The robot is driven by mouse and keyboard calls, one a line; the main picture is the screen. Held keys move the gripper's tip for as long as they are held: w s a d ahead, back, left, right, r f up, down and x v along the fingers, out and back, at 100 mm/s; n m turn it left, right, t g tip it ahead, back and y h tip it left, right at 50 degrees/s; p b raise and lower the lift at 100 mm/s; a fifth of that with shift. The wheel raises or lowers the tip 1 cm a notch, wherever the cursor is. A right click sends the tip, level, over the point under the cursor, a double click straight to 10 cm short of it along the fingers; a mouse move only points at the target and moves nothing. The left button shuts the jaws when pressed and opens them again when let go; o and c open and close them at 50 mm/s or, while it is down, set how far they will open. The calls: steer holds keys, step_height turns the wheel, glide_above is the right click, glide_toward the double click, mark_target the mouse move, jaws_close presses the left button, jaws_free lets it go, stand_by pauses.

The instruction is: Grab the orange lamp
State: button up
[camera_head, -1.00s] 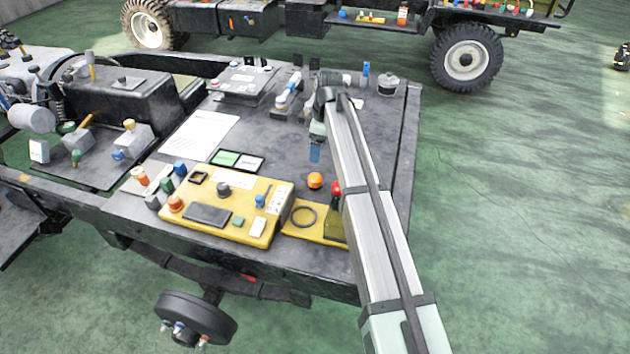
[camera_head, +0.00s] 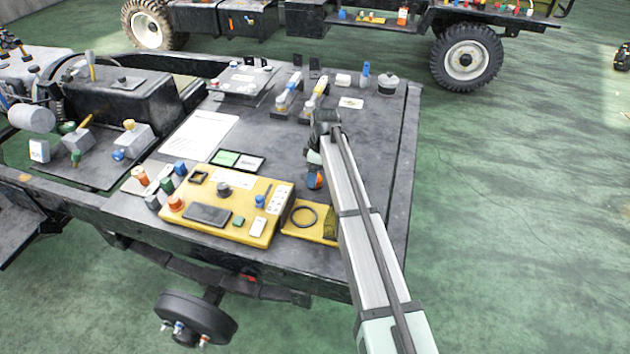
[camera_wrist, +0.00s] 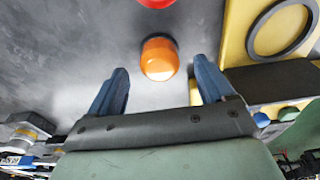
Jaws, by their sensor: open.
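The orange lamp (camera_wrist: 159,59) is a small domed cylinder on the dark grey deck. In the wrist view it lies between and just beyond the two blue fingertips of my gripper (camera_wrist: 163,80). The fingers are open, with a gap on each side of the lamp, and do not touch it. In the head view my gripper (camera_head: 315,178) is over the lamp's place near the yellow panel, and the lamp (camera_head: 314,184) is mostly hidden behind the fingers.
A red object (camera_wrist: 156,3) stands close beyond the lamp. The yellow control panel (camera_head: 232,229) lies to the left in the head view. A yellow plate with a black ring (camera_head: 303,217) is in front. Switch levers (camera_head: 318,92) stand farther back; bare deck lies between.

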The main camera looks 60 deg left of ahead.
steer(key=shift+s+a+f, duration=0.1)
steer(key=shift+f, duration=1.3)
steer(key=c, duration=1.2)
